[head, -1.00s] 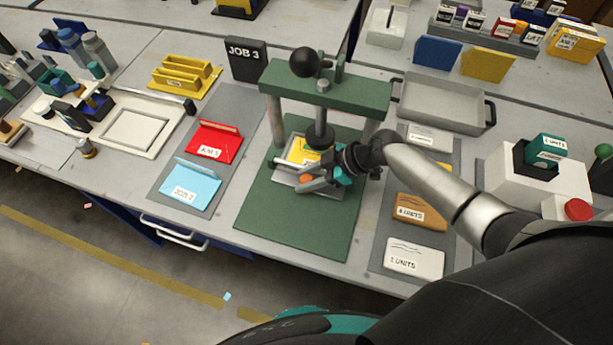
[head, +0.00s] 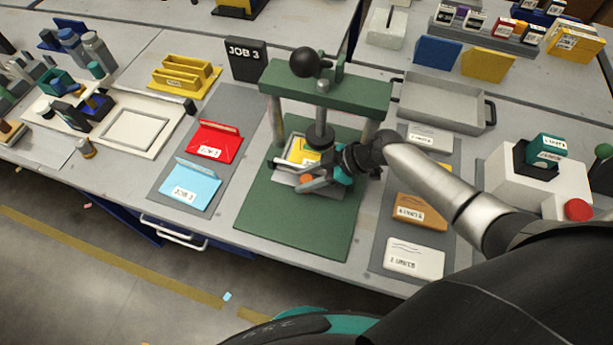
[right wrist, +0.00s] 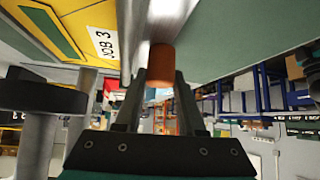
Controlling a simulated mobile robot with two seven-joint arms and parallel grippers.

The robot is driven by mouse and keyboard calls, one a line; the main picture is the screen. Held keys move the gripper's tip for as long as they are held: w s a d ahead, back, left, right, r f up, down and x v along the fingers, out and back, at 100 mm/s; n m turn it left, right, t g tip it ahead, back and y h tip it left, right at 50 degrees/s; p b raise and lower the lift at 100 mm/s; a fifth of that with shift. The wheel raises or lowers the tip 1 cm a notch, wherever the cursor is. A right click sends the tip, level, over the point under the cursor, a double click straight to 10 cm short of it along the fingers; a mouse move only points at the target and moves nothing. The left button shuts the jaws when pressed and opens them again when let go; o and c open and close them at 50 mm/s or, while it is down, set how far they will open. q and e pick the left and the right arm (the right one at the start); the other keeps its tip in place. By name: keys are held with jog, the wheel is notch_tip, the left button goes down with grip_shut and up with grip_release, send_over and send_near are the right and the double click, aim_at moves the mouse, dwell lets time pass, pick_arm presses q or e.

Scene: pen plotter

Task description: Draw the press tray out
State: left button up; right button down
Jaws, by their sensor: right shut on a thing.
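The press tray (head: 284,177) is a light grey metal tray under the green press (head: 330,92), above its green base plate (head: 290,222). A yellow plate (head: 303,151) lies in it; in the right wrist view this plate (right wrist: 62,28) reads "JOB 3". An orange knob (head: 306,179) is at the tray's front. My right gripper (head: 311,184) reaches in from the right and is shut on the knob; the right wrist view shows the knob (right wrist: 160,64) between both fingers. The press's dark round ram (head: 319,136) hangs over the tray. My left gripper is not in view.
The front part of the green base plate is clear. Red (head: 214,143) and blue (head: 190,184) JOB cards lie to the left. Brown (head: 418,211) and white (head: 414,257) UNITS blocks lie to the right, near my forearm. A grey handled tray (head: 441,103) stands behind.

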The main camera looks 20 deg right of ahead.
jog(key=s+a+p, duration=0.1)
jog(key=s+a, duration=0.1)
jog(key=s, duration=0.1)
jog(key=s+a+p, duration=0.2)
jog(key=s+a, duration=0.1)
jog(key=s, duration=0.1)
jog(key=s+a+p, duration=0.1)
jog(key=s+a, duration=0.1)
jog(key=s, duration=0.2)
jog(key=shift+a, duration=0.15)
jog(key=shift+s+a+f, duration=0.1)
jog(key=shift+s+a, duration=0.05)
jog(key=shift+s, duration=0.05)
jog(key=c, duration=0.8)
grip_release()
jog(key=shift+s, duration=0.1)
jog(key=shift+o, duration=0.2)
jog(key=shift+w, duration=0.2)
jog(key=shift+s+d+r, duration=0.15)
jog(key=shift+d+r, duration=0.25)
jog(key=shift+r, duration=0.05)
jog(key=p+v, duration=0.1)
jog(key=v, duration=1.3)
